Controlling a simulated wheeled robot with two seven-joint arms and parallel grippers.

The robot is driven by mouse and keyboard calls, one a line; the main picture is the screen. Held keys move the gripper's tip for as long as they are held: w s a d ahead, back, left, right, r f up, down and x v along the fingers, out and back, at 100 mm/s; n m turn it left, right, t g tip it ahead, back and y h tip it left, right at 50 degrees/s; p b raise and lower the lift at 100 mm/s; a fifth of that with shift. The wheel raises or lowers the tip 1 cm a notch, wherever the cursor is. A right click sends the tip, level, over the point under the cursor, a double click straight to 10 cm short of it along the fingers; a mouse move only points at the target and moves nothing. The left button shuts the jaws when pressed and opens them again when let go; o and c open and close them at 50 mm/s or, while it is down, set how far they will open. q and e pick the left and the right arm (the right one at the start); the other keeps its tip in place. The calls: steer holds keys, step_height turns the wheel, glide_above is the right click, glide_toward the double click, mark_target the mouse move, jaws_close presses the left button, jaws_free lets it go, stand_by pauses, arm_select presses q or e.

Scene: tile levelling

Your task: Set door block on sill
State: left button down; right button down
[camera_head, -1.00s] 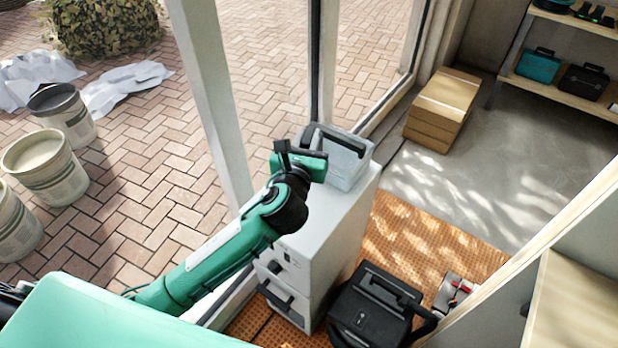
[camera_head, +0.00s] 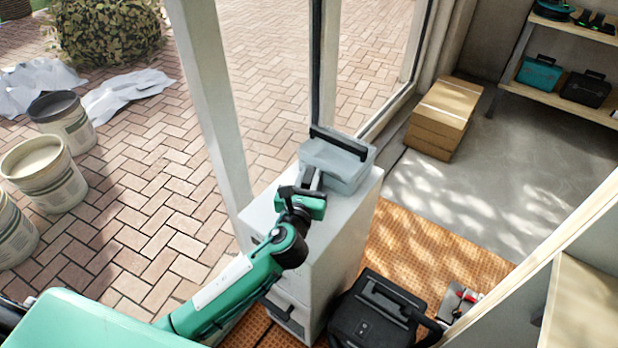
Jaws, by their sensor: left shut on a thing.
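My left gripper (camera_head: 312,180) is over the top of the white cabinet (camera_head: 268,213), close in front of the light grey case (camera_head: 345,172) with its black handle. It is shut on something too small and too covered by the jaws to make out. I cannot tell whether the fingers touch the case. I cannot pick out the door block for certain. The low sill (camera_head: 376,128) of the glazed door frame runs behind the case, towards the back right. My right gripper is out of view.
A black toolbox (camera_head: 375,315) stands at the cabinet's foot on an orange mat (camera_head: 415,240). Cardboard boxes (camera_head: 443,118) stand beyond it on bare concrete. A pale frame post (camera_head: 215,90) rises left of the cabinet. Buckets (camera_head: 45,175) stand outside on the paving.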

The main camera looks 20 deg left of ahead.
arm_select(q)
steer(key=c, duration=1.7)
jaws_free()
steer(key=shift+f, duration=0.15)
steer(key=o, duration=0.4)
